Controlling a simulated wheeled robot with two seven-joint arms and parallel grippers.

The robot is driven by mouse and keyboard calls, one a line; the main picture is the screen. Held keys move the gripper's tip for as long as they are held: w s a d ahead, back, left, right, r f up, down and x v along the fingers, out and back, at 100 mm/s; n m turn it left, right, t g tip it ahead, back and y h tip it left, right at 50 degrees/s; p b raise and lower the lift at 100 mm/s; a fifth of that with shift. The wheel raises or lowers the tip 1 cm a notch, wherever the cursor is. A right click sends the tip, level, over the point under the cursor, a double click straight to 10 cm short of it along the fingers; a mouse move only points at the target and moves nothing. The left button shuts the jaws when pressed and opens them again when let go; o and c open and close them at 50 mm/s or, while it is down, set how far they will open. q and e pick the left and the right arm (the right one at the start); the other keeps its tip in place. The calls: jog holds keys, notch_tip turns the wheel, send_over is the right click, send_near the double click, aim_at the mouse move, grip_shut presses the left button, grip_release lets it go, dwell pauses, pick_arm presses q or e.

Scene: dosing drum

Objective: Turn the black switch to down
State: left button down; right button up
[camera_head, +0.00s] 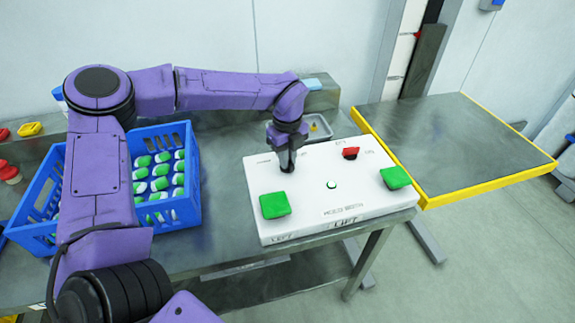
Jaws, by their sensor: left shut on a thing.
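A white box (330,212) with printed labels lies on the metal table and carries the controls. My left gripper (287,166) points down at the back left of its top and is shut on the black switch. The dark fingers cover the switch, so which way it points cannot be told. A red switch (351,153) sits at the back right of the box. A green square button (275,205) is at the front left and another green button (396,178) at the right. My right gripper is not in view.
A blue crate (120,148) with several green-and-white items stands on the table at the left, beside my arm. A small metal tray (319,127) is behind the box. A yellow-edged platform (450,140) at the right is bare.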

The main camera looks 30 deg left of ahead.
pick_arm(q)
jog(key=n+b, duration=0.3)
jog(key=shift+f, duration=0.3)
jog(key=shift+r+n+b, duration=0.2)
jog(key=shift+n+b, duration=0.8)
jog(key=shift+n, duration=0.1)
jog(key=c, duration=1.1)
grip_release()
jog(key=shift+a, duration=0.1)
notch_tip(320, 180, up, 11)
jog(key=shift+f+b, duration=0.2)
jog(key=shift+b, duration=0.3)
